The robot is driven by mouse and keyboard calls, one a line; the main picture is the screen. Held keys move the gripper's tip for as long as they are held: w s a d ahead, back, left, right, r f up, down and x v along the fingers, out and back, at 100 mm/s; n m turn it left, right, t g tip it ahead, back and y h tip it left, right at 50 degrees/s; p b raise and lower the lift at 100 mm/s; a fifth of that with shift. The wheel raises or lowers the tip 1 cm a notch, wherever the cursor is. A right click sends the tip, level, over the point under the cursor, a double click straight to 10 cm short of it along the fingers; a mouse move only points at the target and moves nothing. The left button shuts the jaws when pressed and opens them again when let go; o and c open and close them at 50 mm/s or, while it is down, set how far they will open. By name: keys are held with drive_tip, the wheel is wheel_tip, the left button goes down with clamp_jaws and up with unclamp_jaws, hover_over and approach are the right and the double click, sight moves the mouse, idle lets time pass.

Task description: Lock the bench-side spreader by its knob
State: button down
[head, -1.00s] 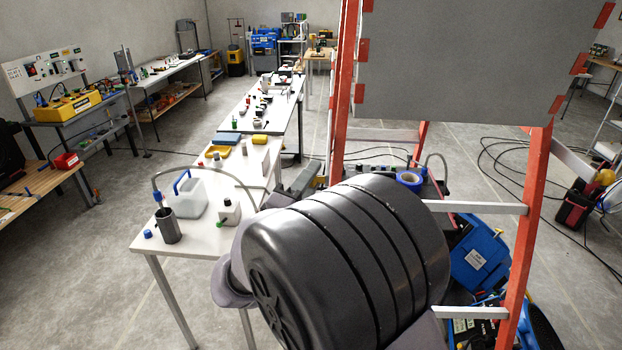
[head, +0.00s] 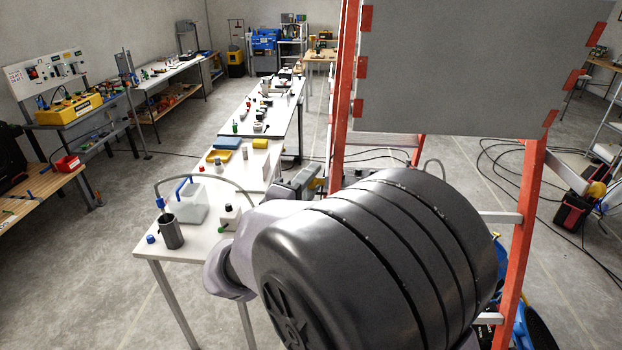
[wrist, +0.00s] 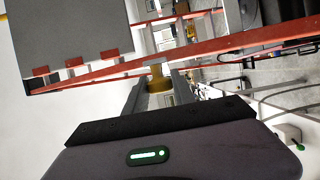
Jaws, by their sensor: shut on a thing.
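The ladder's red rail (wrist: 225,49) crosses the wrist view on a slant. A yellow, brass-like knob (wrist: 157,76) sits by this rail, between the two grey fingers of my gripper (wrist: 160,87). The fingers are closed on the knob from both sides. In the head view, my gripper (head: 301,183) is small beside the left red rail (head: 344,90), with a bit of yellow at its tip. My large dark arm link covers much of the ladder's lower part. I cannot make out the bench-side spreader itself clearly, nor whether it is locked.
A grey panel (head: 470,65) hangs across the ladder. Cables lie on the floor at right. Open floor lies at left.

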drive_tip(key=shift+r+p, duration=0.3)
drive_tip(key=shift+r, duration=0.45)
drive_tip(key=shift+f+g+y, duration=0.1)
drive_tip(key=shift+g+y, duration=0.2)
drive_tip(key=c, duration=1.1)
unclamp_jaws()
drive_tip(key=shift+f, duration=0.1)
drive_tip(key=shift+a, duration=0.1)
drive_tip(key=v, duration=1.7)
drive_tip(key=shift+s+a, duration=0.1)
drive_tip(key=shift+s, duration=0.1)
drive_tip(key=shift+f, duration=0.1)
